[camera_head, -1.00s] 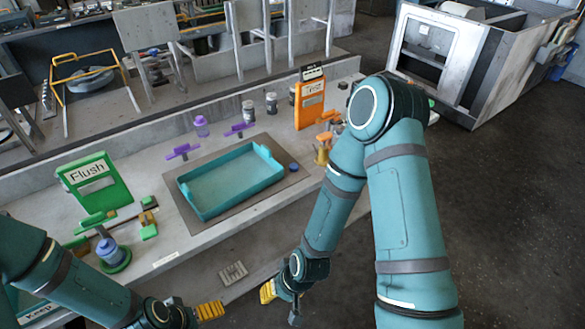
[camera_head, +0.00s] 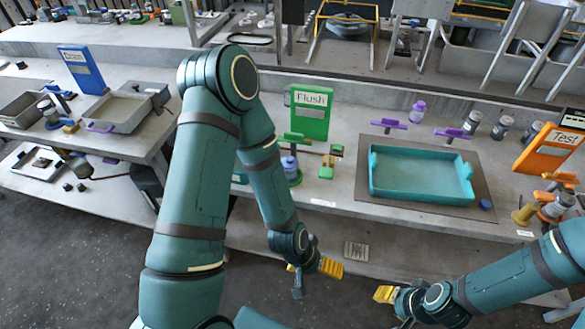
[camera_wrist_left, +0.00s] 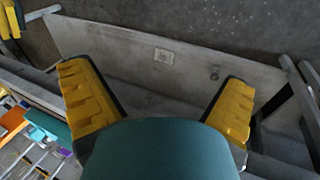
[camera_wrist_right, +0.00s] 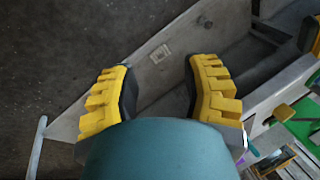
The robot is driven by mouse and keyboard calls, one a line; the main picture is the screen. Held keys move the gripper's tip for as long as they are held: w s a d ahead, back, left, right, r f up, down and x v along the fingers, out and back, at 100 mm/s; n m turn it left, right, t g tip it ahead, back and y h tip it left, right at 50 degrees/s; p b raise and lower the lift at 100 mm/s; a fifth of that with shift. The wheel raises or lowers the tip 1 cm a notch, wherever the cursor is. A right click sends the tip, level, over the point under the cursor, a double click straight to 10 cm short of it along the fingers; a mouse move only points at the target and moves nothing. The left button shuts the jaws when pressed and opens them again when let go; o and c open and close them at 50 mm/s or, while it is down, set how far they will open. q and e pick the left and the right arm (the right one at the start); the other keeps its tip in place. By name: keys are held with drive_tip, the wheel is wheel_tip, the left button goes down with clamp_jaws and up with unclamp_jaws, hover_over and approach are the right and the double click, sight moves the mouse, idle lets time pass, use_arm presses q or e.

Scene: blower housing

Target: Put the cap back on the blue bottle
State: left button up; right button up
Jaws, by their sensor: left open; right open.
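A small blue bottle (camera_head: 289,166) stands upright on the bench in a green holder, just in front of the green Flush sign. A small dark blue round piece, which looks like a cap (camera_head: 486,204), lies on the mat by the front right corner of the teal tray. My left gripper (camera_head: 316,268) is below and in front of the bench edge, well short of the bottle; its yellow fingers are apart and empty in the left wrist view (camera_wrist_left: 160,85). My right gripper (camera_head: 384,295) is lower and to its right, open and empty in the right wrist view (camera_wrist_right: 158,72).
The teal tray (camera_head: 420,200) fills the middle of the bench. A purple bottle (camera_head: 418,112) and several grey jars stand behind it. The green Flush sign (camera_head: 310,110) and orange Test sign (camera_head: 548,148) stand upright. A separate table with a blue sign (camera_head: 80,68) is at left.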

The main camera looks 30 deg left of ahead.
idle(0.4)
drive_tip(key=o, duration=0.4)
